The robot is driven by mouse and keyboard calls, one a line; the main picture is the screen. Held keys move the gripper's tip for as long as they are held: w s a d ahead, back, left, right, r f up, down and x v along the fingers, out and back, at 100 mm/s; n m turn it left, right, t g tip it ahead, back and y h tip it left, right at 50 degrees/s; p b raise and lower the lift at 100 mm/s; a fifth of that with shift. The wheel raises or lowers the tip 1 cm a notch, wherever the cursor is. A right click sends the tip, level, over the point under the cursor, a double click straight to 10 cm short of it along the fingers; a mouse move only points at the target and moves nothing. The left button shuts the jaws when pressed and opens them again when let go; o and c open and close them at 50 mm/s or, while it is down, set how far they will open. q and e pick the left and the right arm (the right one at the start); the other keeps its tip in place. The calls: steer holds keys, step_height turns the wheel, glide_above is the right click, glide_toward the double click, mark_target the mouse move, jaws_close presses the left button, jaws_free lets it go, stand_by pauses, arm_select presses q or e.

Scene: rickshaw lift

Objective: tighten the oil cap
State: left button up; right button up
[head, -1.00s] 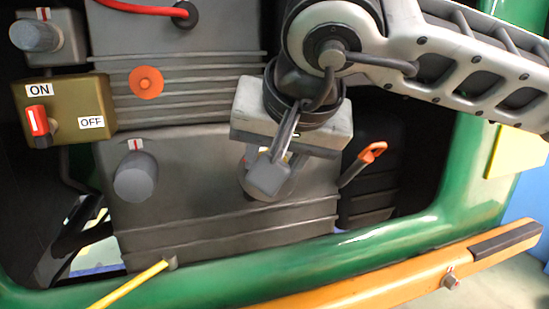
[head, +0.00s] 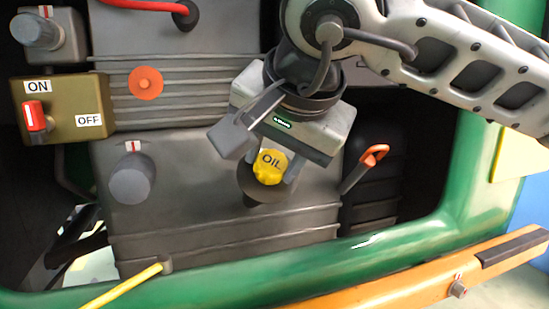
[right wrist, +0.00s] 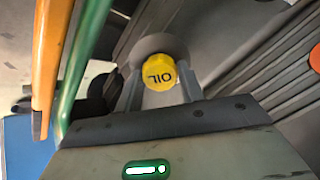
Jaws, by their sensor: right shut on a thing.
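The yellow oil cap (head: 270,167), marked OIL, sits on its dark round filler neck (head: 258,190) on the grey engine block. My right gripper (head: 272,164) reaches down from the upper right in the head view and is shut on the cap, one finger on each side. In the right wrist view the cap (right wrist: 160,72) is between the two fingertips (right wrist: 163,80), its lettering upside down. My left gripper does not show in the head view.
An ON/OFF switch box (head: 64,110) and grey knobs (head: 131,180) are at the left. An orange-handled dipstick (head: 372,156) stands close right of my gripper. A green frame (head: 300,255) and orange bar (head: 430,275) run along the front. A yellow rod (head: 122,287) is at lower left.

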steer(key=shift+f, duration=0.1)
steer(key=shift+f+m+b, duration=0.15)
steer(key=shift+m+b, duration=0.7)
steer(key=shift+m, duration=0.15)
steer(key=shift+m+b, duration=0.5)
steer(key=shift+m, duration=0.5)
steer(key=shift+m+b, duration=0.5)
steer(key=shift+m, duration=0.1)
steer(key=o, duration=0.5)
steer(key=shift+m, duration=0.3)
steer(key=o, duration=0.5)
steer(key=shift+w, duration=0.15)
steer(key=shift+c, duration=0.7)
